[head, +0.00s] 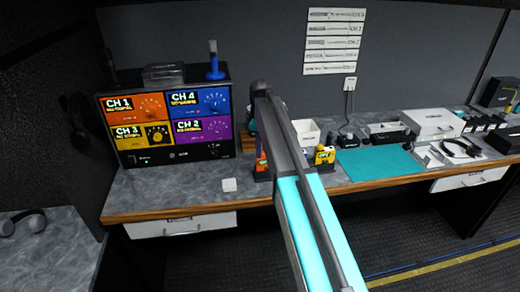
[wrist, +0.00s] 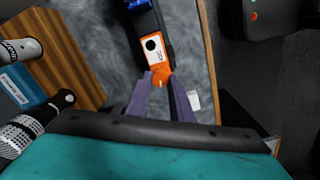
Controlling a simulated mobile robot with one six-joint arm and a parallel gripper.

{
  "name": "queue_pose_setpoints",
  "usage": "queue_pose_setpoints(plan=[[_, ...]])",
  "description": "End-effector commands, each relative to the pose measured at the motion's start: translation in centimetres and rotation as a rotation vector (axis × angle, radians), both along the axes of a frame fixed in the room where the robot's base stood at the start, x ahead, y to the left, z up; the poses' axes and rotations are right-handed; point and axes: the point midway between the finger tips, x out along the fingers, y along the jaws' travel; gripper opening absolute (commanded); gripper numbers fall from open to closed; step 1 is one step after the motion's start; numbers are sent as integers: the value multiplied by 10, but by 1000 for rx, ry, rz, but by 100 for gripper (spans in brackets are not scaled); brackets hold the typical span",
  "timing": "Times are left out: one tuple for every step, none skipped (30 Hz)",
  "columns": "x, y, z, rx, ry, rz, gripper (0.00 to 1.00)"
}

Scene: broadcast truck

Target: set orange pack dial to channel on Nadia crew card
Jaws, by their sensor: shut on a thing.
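The orange pack (wrist: 152,55) lies below my gripper in the wrist view, with a black round spot and small lettering on its face. My gripper (wrist: 161,79) is shut on the rounded orange end of the pack, which looks like its dial. The dial's setting is not readable. In the head view the orange pack (head: 262,161) shows at the bench front, partly behind my arm, which hides my gripper. Several crew card strips (head: 335,42) hang on the back wall; their names are too small to read.
A yellow pack (head: 325,154) stands right of my arm, near a white box (head: 306,131). A four-colour channel panel (head: 165,120) stands at left. A teal mat (head: 380,163) lies right. In the wrist view, microphones (wrist: 20,135) and a blue box (wrist: 22,95) are close left.

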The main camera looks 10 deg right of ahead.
Motion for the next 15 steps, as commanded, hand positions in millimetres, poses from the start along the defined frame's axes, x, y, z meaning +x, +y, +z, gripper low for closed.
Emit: queue_pose_setpoints(plan=[[0, 0, 0, 0, 0, -33, 0], [0, 0, 0, 0, 0, -54, 0], [0, 0, 0, 0, 0, -81, 0], [0, 0, 0, 0, 0, -99, 0], [0, 0, 0, 0, 0, -118, 0], [0, 0, 0, 0, 0, -141, 0], [0, 0, 0, 0, 0, -157, 0], [0, 0, 0, 0, 0, -173, 0], [0, -1, 0, 0, 0, -190, 0], [0, -1, 0, 0, 0, -203, 0], [0, -1, 0, 0, 0, -213, 0], [0, -1, 0, 0, 0, -226, 0], [0, -1, 0, 0, 0, -234, 0], [0, -1, 0, 0, 0, -240, 0], [0, -1, 0, 0, 0, -247, 0]])
